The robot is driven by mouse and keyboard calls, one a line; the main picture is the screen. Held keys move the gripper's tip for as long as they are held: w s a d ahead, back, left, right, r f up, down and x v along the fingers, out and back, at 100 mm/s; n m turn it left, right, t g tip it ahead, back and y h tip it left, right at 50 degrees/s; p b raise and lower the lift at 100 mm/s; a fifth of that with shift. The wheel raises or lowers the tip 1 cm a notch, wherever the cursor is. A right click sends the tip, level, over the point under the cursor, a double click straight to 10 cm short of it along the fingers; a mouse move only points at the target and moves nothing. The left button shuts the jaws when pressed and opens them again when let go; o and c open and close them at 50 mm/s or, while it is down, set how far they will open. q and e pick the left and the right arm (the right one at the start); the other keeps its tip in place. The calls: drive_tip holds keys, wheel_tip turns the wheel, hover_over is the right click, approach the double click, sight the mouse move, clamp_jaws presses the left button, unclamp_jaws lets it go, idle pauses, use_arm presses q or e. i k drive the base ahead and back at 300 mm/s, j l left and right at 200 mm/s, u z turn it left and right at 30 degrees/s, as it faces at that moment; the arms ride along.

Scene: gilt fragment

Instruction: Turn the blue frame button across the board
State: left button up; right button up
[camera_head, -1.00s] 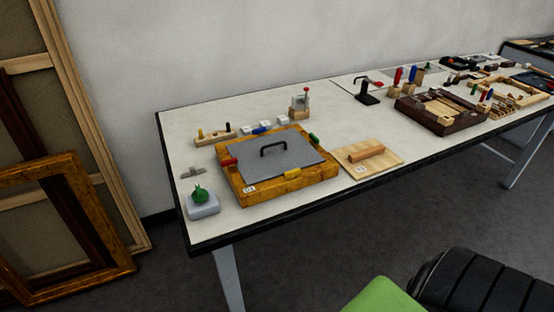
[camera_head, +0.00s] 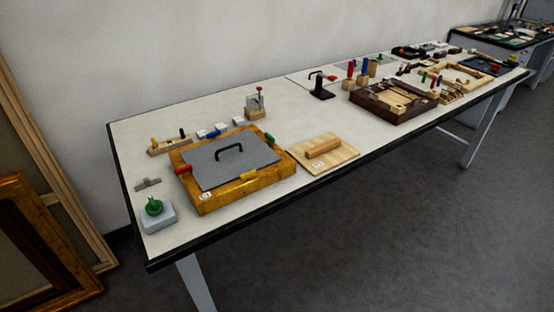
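A gilt frame (camera_head: 222,201) lies flat on the table's near left part, with a grey board (camera_head: 215,172) inside it. A black handle (camera_head: 229,152) stands on the board. A small blue button (camera_head: 207,134) shows at the frame's far side, close to white blocks behind it; its exact angle is too small to tell. A red button (camera_head: 183,172) is on the left side, a yellow button (camera_head: 248,176) on the near side and a green button (camera_head: 269,139) on the right side. Neither of my grippers is in view.
A green object on a grey block (camera_head: 158,219) is left of the frame. A wooden board with a grip (camera_head: 340,157) lies right of it. A wooden peg rack (camera_head: 160,149) and a small clamp-like stand (camera_head: 255,113) are behind. Frames lean at the far left.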

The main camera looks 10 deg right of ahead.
sight(217, 133)
drive_tip(key=l+u, duration=0.25)
drive_tip(key=l, duration=0.3)
drive_tip(key=i+j, duration=0.15)
drive_tip(key=i, duration=0.2)
drive_tip(key=i+l, duration=0.1)
drive_tip(key=l, duration=0.3)
drive_tip(key=i+l, duration=0.1)
drive_tip(key=l, duration=0.25)
